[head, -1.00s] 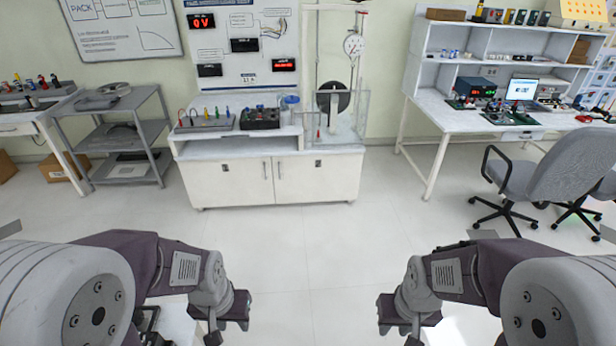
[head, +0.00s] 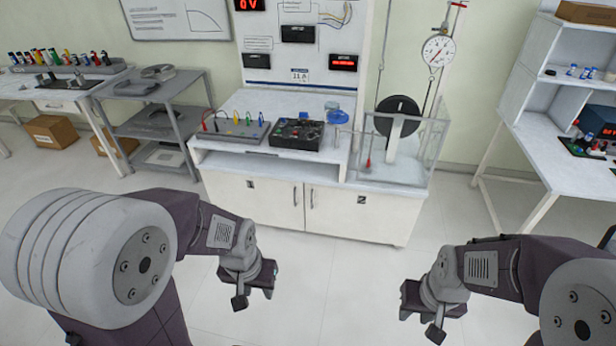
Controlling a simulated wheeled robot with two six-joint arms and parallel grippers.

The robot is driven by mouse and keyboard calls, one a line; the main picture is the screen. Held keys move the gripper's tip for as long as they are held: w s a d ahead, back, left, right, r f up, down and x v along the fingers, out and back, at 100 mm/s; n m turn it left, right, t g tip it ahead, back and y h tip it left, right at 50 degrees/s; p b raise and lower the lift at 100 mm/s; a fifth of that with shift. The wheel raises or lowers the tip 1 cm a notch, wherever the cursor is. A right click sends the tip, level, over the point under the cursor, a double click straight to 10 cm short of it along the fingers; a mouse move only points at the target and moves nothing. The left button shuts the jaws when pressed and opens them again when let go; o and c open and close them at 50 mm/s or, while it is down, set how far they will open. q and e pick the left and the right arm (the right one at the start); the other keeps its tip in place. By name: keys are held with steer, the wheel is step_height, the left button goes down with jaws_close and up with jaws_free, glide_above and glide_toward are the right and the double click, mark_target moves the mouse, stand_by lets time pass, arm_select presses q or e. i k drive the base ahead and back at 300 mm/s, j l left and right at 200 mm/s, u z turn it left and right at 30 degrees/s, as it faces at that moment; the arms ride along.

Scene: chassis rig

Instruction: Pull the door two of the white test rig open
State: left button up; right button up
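The white test rig (head: 270,166) stands ahead of me with a low cabinet. Door two (head: 350,218) is its right-hand door, marked with a 2, and looks closed. Its thin vertical handle (head: 312,199) is near its left edge. Door one (head: 248,200), marked with a 1, looks closed beside it, with its own handle (head: 295,196) near the shared seam. My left gripper (head: 256,285) and my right gripper (head: 432,303) are in front of the rig, lower in the picture, both apart from the doors. Their fingers are too foreshortened to tell whether they are open.
On the rig are a control box (head: 297,134), a terminal board with coloured leads (head: 236,130) and a clear-walled enclosure (head: 425,150) with a black wheel. A grey shelf cart (head: 155,125) stands left, a white workbench (head: 560,150) right. The floor (head: 345,275) before the rig is clear.

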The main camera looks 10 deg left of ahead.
mark_target(368, 217)
steer(key=i+j+u, duration=0.1)
steer(key=i+j, duration=0.2)
steer(key=i, duration=0.15)
steer(key=i+j, duration=0.3)
steer(key=i, duration=0.2)
steer(key=i+j+u, duration=0.15)
steer(key=i, duration=0.35)
steer(key=i+j, duration=0.3)
steer(key=i, duration=0.15)
steer(key=i+j, duration=0.15)
steer(key=i+j+u, duration=0.15)
steer(key=j, duration=0.2)
